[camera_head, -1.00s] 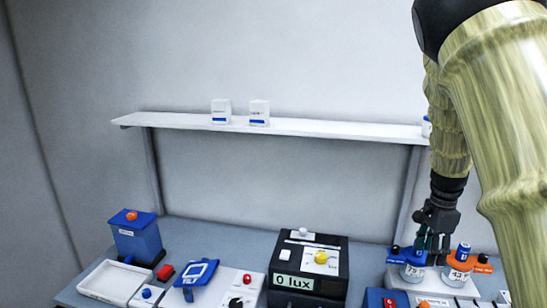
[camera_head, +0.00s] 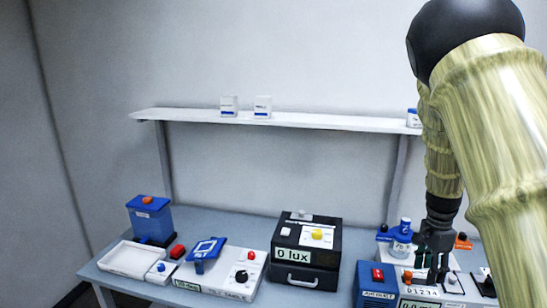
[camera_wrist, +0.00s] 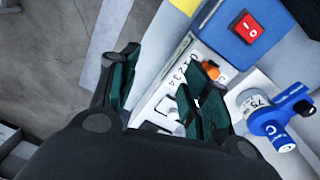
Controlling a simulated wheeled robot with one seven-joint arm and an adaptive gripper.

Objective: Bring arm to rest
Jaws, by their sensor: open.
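My gripper (camera_head: 432,262) hangs from my arm at the right of the head view, over the white device with the digits 01234 (camera_head: 422,291). In the wrist view my gripper (camera_wrist: 160,92) has its dark green fingers spread apart with nothing held between them. The white device's panel (camera_wrist: 150,108) shows beneath the fingers. A blue-and-white bottle-like part (camera_head: 401,240) stands just left of the gripper; a blue part with a label reading 75 (camera_wrist: 262,112) lies to the right in the wrist view. Whether fingers touch the panel I cannot tell.
A blue box with a red switch (camera_head: 377,284) stands left of the gripper. A black 0 lux box (camera_head: 305,252), a tilting blue plate (camera_head: 205,250), a white tray (camera_head: 128,258) and a blue bin (camera_head: 150,217) line the bench. A shelf (camera_head: 300,122) runs above.

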